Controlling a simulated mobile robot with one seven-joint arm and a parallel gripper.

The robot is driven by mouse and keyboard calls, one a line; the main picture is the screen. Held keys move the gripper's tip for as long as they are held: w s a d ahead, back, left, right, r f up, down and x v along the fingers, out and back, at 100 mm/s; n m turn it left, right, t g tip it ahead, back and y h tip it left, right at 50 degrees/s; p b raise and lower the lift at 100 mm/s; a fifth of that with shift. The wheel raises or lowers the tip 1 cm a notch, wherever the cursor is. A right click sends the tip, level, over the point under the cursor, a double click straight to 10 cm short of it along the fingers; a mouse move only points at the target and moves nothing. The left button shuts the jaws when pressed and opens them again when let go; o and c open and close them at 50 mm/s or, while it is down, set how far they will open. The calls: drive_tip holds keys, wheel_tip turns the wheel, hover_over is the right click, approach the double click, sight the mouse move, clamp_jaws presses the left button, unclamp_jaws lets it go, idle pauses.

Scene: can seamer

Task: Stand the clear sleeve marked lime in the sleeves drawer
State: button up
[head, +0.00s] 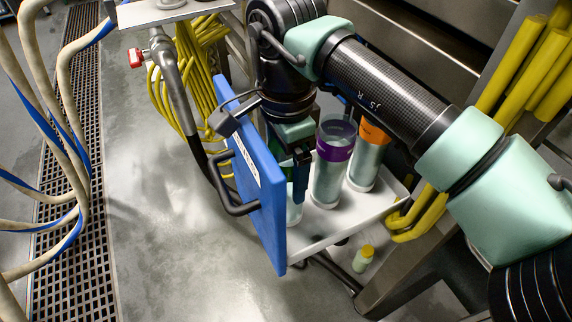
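The sleeves drawer is pulled out, with a blue front (262,170) and a white tray (335,228). A clear sleeve with a purple band (328,178) and one with an orange band (366,165) stand upright in it. Part of a third clear sleeve (294,212) shows low behind the front, directly below my gripper (300,185). My gripper points down inside the drawer, just behind the front. The front and the fingers hide whether it holds that sleeve.
A black handle (232,185) sticks out from the drawer front. A small yellow-capped bottle (363,260) stands on the floor below the tray. Yellow hoses (185,75) hang behind the drawer. Pale hoses (70,130) cross the left side over a floor grate (75,250). The floor between is clear.

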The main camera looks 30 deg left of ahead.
wheel_tip(320, 180, up, 12)
drive_tip(key=p, duration=0.5)
drive_tip(key=shift+r, duration=0.15)
idle(0.4)
